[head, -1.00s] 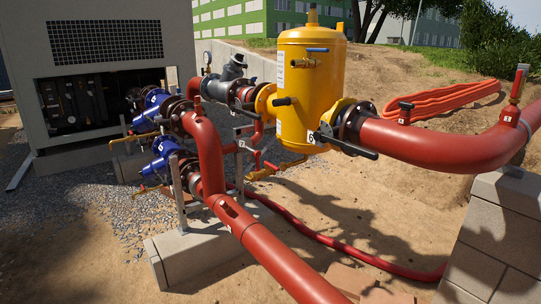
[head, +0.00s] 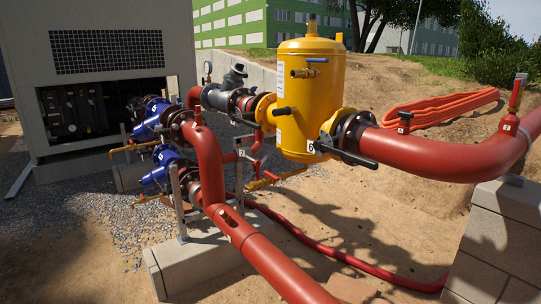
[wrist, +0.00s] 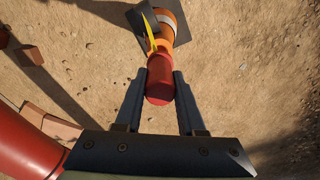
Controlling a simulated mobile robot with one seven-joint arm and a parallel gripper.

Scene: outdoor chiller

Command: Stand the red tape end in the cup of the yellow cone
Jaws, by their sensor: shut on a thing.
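My gripper (wrist: 159,84) shows in the wrist view, its two dark fingers shut on a red rounded piece (wrist: 160,78), which I take to be the red tape end. Beyond it, at the top of the wrist view, is an orange cone (wrist: 173,24) with a white band and a dark square base. No plainly yellow cone or cup shows. The head view does not show my gripper.
A red pipe (wrist: 25,140) lies close at the lower left of the wrist view, with brick-like blocks (wrist: 45,122) beside it. Sandy ground is clear to the right. The head view shows a yellow tank (head: 310,100), red pipes (head: 265,255) and a block pier (head: 500,235).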

